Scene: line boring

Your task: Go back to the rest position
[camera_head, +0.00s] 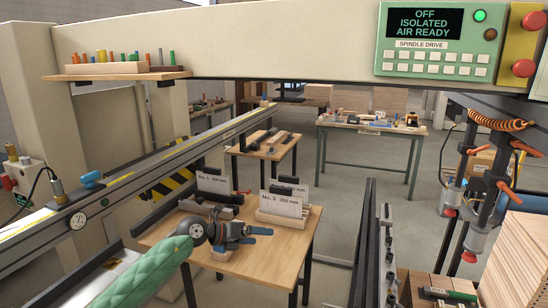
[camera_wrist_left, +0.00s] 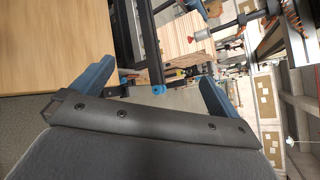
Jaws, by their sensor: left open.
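My left gripper (camera_head: 254,240) is at the end of my green-sleeved arm, which comes in from the lower left in the head view. It is over the near wooden table (camera_head: 285,255), in front of the label cards. In the left wrist view my left gripper (camera_wrist_left: 157,76) shows its two blue fingers spread wide apart, with nothing between them. The wooden table top (camera_wrist_left: 50,45) fills the upper left of that view. My right gripper is not in view.
The near table bears a card holder (camera_head: 283,213) and dark bars. A control panel (camera_head: 435,45) is at upper right. Stacked boards (camera_head: 520,255) stand lower right. Floor beyond the near table is partly clear.

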